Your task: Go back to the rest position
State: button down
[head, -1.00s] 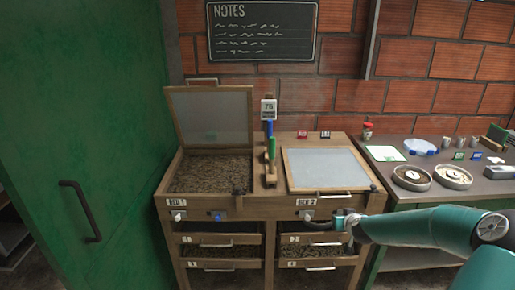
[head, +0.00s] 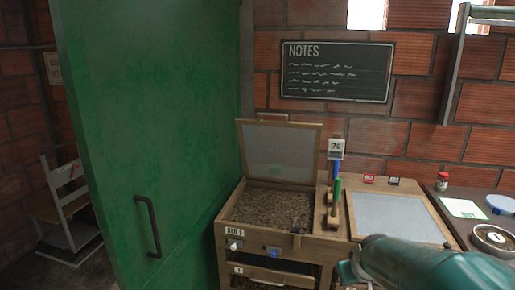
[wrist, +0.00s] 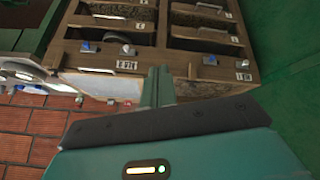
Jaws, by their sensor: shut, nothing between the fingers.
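My gripper (wrist: 158,85) is in the wrist view, its fingers together with nothing between them. The view is upside down, with the wooden two-bed cabinet (wrist: 165,55) just beyond the fingers; I cannot tell whether they touch it. In the head view my teal arm reaches in from the lower right across the front of the cabinet (head: 318,246). The left bed (head: 272,208) has its mesh lid (head: 280,150) raised and dark material inside. The right bed's pale lid (head: 395,217) is shut. My arm hides part of the cabinet's right front.
A green door (head: 150,130) with a dark handle stands left of the cabinet. A metal frame (head: 455,70) hangs at upper right. A side counter (head: 462,212) with small items adjoins the cabinet on the right. A chalkboard (head: 337,72) hangs on the brick wall.

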jog(key=s+a+r, duration=0.4)
jog(key=s, duration=0.6)
jog(key=s+a+r+m+y, duration=0.1)
jog(key=s+a+r, duration=0.2)
jog(key=s, duration=0.6)
jog(key=shift+s+a+r+g, duration=0.35)
jog(key=shift+a+g, duration=0.05)
jog(key=shift+a, duration=0.3)
